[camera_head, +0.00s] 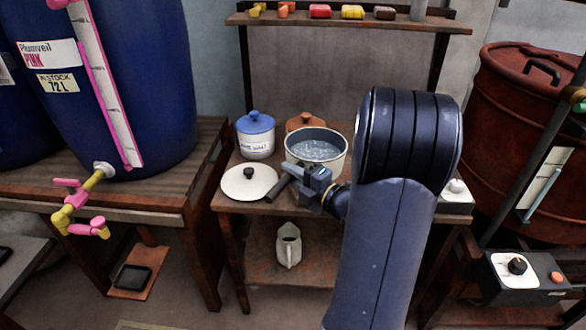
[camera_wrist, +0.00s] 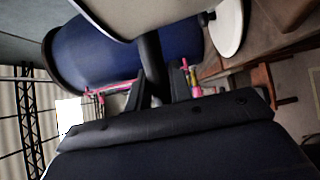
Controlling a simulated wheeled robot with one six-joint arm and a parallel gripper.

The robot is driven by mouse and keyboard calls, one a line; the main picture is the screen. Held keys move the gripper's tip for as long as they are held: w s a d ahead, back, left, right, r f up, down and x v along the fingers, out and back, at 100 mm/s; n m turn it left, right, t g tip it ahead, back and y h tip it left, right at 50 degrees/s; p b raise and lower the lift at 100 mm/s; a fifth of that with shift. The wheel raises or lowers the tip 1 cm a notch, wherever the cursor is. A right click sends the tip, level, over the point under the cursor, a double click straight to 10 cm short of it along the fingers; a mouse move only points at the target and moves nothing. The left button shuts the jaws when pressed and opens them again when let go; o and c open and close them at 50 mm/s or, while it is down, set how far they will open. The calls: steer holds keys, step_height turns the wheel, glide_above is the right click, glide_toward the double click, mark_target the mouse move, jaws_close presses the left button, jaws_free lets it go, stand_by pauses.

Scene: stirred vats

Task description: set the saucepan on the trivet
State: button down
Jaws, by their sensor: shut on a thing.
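The saucepan (camera_head: 316,150) is metal with a pale rim and holds clear, bubbly-looking liquid. It looks about upright above the small wooden table, and I cannot tell if its base touches the top. Its dark handle (camera_head: 277,189) points to the lower left. My gripper (camera_head: 300,175) is shut on this handle. In the wrist view the handle (camera_wrist: 151,58) runs between the fingers (camera_wrist: 160,88), and the pale pan side (camera_wrist: 135,14) fills the top. I cannot make out a trivet; the pan and my arm hide part of the table top.
A white lid with a black knob (camera_head: 262,188) lies left of the pan. A small white jug (camera_head: 288,248) is on the lower shelf.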

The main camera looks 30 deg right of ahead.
steer(key=shift+f+b, duration=0.7)
steer(key=shift+f, duration=1.15)
steer(key=c, duration=1.3)
jaws_free()
steer(key=shift+f, duration=0.1)
steer(key=shift+s, duration=0.1)
steer(key=p+v, duration=0.2)
steer(key=v, duration=1)
